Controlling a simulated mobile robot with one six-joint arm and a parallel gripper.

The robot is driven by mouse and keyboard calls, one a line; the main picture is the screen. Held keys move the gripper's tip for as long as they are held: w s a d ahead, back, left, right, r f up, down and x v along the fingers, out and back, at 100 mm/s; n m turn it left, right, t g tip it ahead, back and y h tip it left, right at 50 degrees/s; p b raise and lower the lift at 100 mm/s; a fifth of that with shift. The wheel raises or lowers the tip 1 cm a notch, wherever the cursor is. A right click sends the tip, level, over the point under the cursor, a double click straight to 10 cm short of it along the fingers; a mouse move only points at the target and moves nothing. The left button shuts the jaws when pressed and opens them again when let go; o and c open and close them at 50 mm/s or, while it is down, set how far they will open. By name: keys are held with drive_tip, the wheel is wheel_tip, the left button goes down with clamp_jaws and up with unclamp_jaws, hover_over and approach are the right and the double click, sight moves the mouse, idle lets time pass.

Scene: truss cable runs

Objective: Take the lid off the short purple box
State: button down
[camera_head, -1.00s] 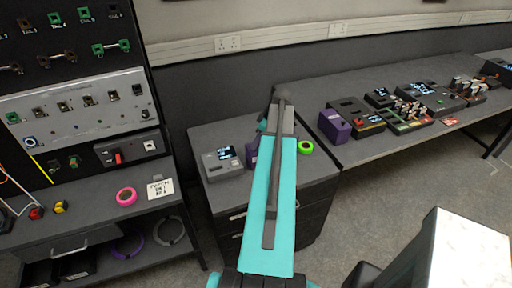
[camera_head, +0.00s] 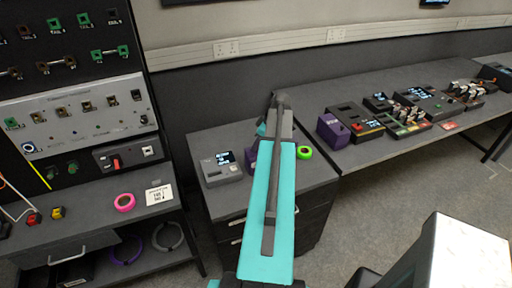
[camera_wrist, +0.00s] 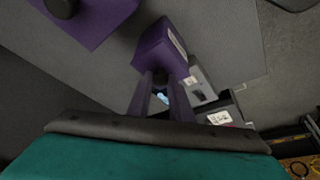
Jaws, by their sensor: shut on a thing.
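A purple box (camera_wrist: 162,40) with a pale label on its side shows in the wrist view, ahead of my gripper (camera_wrist: 160,82). The two fingers are closed on a small dark knob (camera_wrist: 160,75) on its near face. I cannot tell whether the lid under the knob is seated or lifted. A second purple thing with a dark knob (camera_wrist: 100,20) shows at the top left of the wrist view. In the head view a purple piece (camera_head: 250,160) shows beside my teal arm on the cabinet; the arm hides most of it and the gripper.
A grey device with a screen (camera_head: 220,168) stands left on the cabinet top (camera_head: 215,138). A green ring (camera_head: 304,153) lies right of my arm. Another purple box (camera_head: 333,128) and several devices stand on the long bench (camera_head: 365,150). A pink ring (camera_head: 124,202) lies on the left bench.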

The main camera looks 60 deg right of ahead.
drive_tip(key=shift+r+b, duration=0.95)
drive_tip(key=shift+r, duration=0.4)
drive_tip(key=s+d+r+b, duration=0.1)
drive_tip(key=s+d+b, duration=0.1)
drive_tip(key=s, duration=0.5)
drive_tip(key=s+d+r+b, duration=0.1)
drive_tip(key=s+d+b, duration=0.1)
drive_tip(key=s, duration=0.6)
drive_tip(key=shift+s+d+b, duration=0.15)
drive_tip(key=shift+d+b, duration=0.25)
drive_tip(key=shift+b, duration=0.4)
